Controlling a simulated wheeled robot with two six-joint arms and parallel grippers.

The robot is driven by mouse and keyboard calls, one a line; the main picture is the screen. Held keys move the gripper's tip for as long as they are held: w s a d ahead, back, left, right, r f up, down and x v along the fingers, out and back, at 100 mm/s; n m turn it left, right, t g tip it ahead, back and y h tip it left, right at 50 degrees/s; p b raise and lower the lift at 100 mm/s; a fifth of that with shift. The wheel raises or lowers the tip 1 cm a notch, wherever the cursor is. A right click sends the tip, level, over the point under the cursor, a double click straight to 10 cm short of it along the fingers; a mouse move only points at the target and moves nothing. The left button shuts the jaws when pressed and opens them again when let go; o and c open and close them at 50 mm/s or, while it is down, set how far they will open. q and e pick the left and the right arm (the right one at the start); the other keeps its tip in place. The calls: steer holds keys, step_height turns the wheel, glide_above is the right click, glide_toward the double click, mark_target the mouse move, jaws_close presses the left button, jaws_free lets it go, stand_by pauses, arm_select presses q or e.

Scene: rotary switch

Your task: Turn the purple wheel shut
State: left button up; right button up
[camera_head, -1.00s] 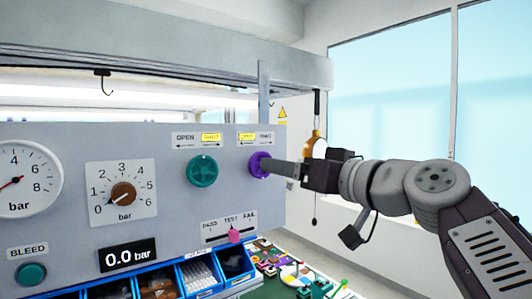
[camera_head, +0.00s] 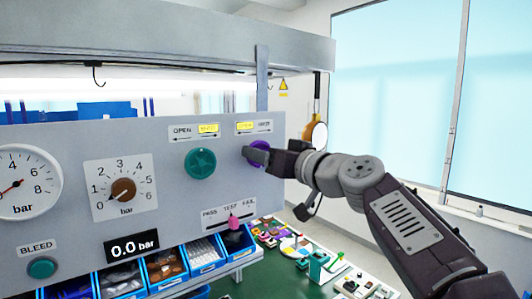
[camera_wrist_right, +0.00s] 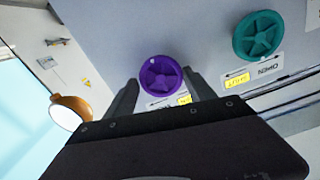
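The purple wheel (camera_head: 260,148) is on the right part of the grey panel, partly hidden behind my right gripper in the head view. In the right wrist view the whole face of the purple wheel (camera_wrist_right: 161,76) shows between the fingertips. My right gripper (camera_wrist_right: 160,82) is open, one finger on each side of the wheel; I cannot tell whether they touch it. It also shows in the head view (camera_head: 256,156). The label (camera_head: 254,127) above the wheel has its left word, OPEN, lit yellow. My left gripper is not in view.
A green wheel (camera_head: 201,163) is left of the purple one, with SHUT lit above it. A pink-knobbed PASS/TEST/FAIL slider (camera_head: 233,222) is below. A gauge (camera_head: 22,182), brown dial (camera_head: 123,190) and blue bins (camera_head: 166,264) are further left and below.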

steer(key=c, duration=0.5)
steer(key=shift+s+a, duration=0.1)
steer(key=shift+a, duration=0.05)
steer(key=c, duration=0.3)
